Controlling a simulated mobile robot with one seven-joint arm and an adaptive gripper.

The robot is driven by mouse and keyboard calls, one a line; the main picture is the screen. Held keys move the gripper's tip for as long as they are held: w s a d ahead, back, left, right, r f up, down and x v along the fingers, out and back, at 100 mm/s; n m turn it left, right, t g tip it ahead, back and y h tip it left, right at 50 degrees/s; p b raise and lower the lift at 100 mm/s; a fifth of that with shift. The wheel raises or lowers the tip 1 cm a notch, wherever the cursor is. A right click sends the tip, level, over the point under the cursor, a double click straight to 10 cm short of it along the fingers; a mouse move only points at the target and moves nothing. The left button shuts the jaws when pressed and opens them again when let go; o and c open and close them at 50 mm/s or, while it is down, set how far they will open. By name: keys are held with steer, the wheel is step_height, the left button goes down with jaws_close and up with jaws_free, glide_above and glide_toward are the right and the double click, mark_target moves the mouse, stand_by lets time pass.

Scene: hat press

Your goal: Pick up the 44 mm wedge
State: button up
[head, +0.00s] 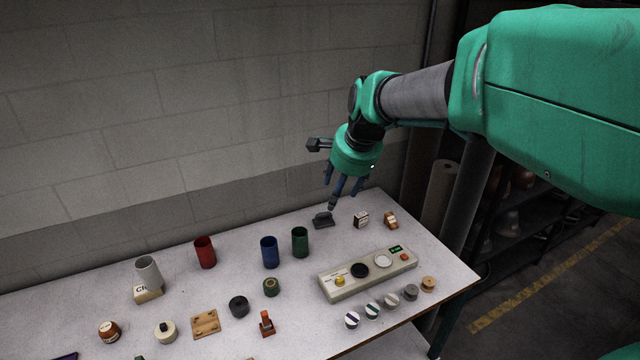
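My gripper (344,192) hangs from the green wrist, pointing down above the back right part of the table. Its dark blue fingers are small and partly overlap, so I cannot tell how far apart they are. A dark grey, low object with a raised part (322,220) lies on the table just below and left of the fingers. A small white and brown block (361,219) and an orange-brown block (391,220) stand to the right. No 44 mm marking is legible, so I cannot tell which piece is the 44 mm wedge.
A control box (368,276) with buttons and a green display sits in front. Several small round pieces (390,300) line its front. Green (300,242), blue (269,252), red (205,252) and grey (148,271) cups stand to the left. A block wall (190,110) rises behind.

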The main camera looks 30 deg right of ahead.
steer(key=w+d+f+m+b, duration=0.1)
steer(key=w+d+f+m, duration=0.45)
steer(key=d, duration=0.35)
steer(key=w+d+f+m, duration=0.5)
steer(key=w+d+f, duration=0.15)
steer(key=d, duration=0.25)
steer(key=w+d+f+m, duration=0.2)
steer(key=d+f+m, duration=0.3)
steer(key=d+f, duration=0.3)
steer(key=w+d+f+m+b, duration=0.1)
steer(key=w+d+f+m, duration=0.2)
steer(key=d+f, duration=0.6)
steer(key=d+m, duration=0.2)
steer(key=d, duration=0.2)
steer(key=shift+d, duration=0.3)
steer(key=shift+w+f, duration=0.1)
steer(key=shift+f, duration=0.05)
steer(key=b, duration=0.2)
glide_above(393, 227)
steer(key=f, duration=0.7)
steer(key=shift+s, duration=0.3)
steer(key=shift+w+f, duration=0.2)
steer(key=shift+f, duration=0.2)
steer(key=shift+f, duration=0.1)
